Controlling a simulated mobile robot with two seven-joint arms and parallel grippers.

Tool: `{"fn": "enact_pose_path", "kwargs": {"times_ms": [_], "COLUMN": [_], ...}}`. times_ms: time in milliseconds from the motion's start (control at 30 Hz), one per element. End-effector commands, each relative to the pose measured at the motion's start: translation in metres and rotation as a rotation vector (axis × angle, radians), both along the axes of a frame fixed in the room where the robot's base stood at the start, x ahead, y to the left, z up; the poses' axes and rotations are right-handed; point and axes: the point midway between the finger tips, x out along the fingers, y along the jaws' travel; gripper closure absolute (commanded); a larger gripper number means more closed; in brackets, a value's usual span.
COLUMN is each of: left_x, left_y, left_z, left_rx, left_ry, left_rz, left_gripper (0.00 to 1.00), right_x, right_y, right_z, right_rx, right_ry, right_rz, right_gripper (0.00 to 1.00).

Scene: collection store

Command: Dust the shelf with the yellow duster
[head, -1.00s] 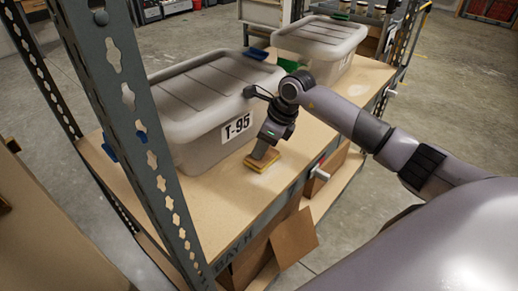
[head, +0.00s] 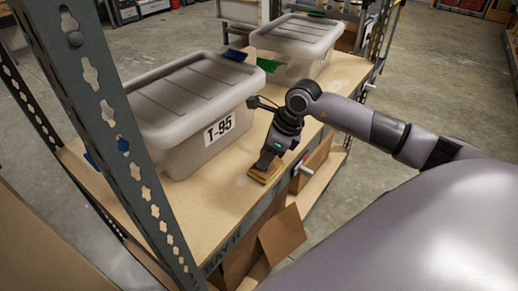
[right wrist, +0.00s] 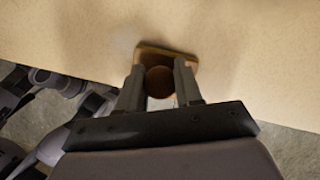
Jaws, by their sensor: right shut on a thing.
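The shelf (head: 205,216) is a tan board in a grey metal rack. The yellow duster (head: 265,175) lies flat on it near the front edge, right of the front bin. My right gripper (head: 264,162) points down and is shut on the duster's handle. In the right wrist view, the duster's round brown handle (right wrist: 159,82) is between the two fingers, with its pad (right wrist: 165,51) against the board close to the edge. A faint pale patch shows on the board beside the pad. My left gripper is not in view.
A lidded grey bin (head: 185,115) labelled T-95 stands on the shelf, left of the duster. A second grey bin (head: 295,45) stands farther back. A perforated upright (head: 95,100) rises at the left. Cardboard (head: 283,235) sits below the shelf's front edge.

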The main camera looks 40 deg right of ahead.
Motion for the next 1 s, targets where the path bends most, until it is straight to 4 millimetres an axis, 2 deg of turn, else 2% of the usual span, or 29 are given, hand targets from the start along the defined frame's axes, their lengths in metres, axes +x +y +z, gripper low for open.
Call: {"fn": "enact_pose_path", "kwargs": {"times_ms": [133, 367, 667, 1000], "left_x": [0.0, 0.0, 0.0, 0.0], "left_y": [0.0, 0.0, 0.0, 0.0], "left_z": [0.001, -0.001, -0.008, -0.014], "left_rx": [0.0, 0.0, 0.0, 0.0], "left_ry": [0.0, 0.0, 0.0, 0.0], "left_rz": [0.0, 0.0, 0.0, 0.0], "left_gripper": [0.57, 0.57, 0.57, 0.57], "right_x": [-0.011, -0.011, -0.004, 0.02], "right_y": [-0.004, -0.007, -0.025, -0.017], "right_z": [-0.001, -0.001, -0.002, -0.001], "right_rx": [-0.003, -0.001, -0.001, 0.001], "right_ry": [0.005, 0.002, 0.0, 0.0], "right_rz": [0.0, -0.001, -0.001, -0.001], "right_gripper": [0.89, 0.89, 0.89, 0.89]}}
